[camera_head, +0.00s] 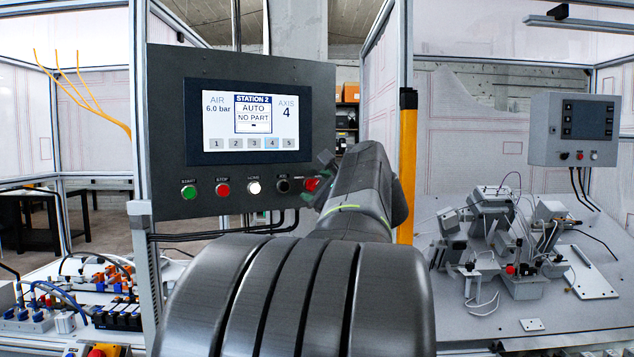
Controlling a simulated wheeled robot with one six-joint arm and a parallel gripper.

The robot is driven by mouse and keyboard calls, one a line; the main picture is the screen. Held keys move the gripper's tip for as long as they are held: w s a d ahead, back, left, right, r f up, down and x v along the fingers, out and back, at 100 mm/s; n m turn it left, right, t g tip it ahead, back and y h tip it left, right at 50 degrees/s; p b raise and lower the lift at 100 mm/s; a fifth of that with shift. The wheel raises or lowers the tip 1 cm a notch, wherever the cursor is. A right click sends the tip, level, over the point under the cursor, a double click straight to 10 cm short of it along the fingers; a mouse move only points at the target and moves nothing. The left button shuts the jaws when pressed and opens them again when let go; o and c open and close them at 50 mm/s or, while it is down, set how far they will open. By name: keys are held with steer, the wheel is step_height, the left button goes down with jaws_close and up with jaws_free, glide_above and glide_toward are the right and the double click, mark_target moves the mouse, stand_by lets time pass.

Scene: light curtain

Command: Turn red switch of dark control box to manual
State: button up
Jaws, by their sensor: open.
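The dark control box (325,95) hangs in the centre-left of the head view. Its screen (237,115) reads "STATION 2", "AUTO" and "NO PART". Below the screen is a row with a green button (188,192), a red button (223,190), a white button (254,188), a black knob (283,186) and, at the right end, the red switch (311,185). My gripper (319,178) is open at the red switch, its fingers appearing above and below it. My arm hides part of the switch area, so I cannot tell whether the fingers touch it or which way the switch points.
A yellow and black post (408,165) stands close right of my arm. A grey control box (574,130) and a fixture (495,235) are at the right. Tubing and valve blocks (100,285) lie on the left bench. Cables (220,235) hang under the dark box.

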steer(key=shift+w+a, duration=0.3)
steer(key=shift+w, duration=0.15)
steer(key=c, duration=1)
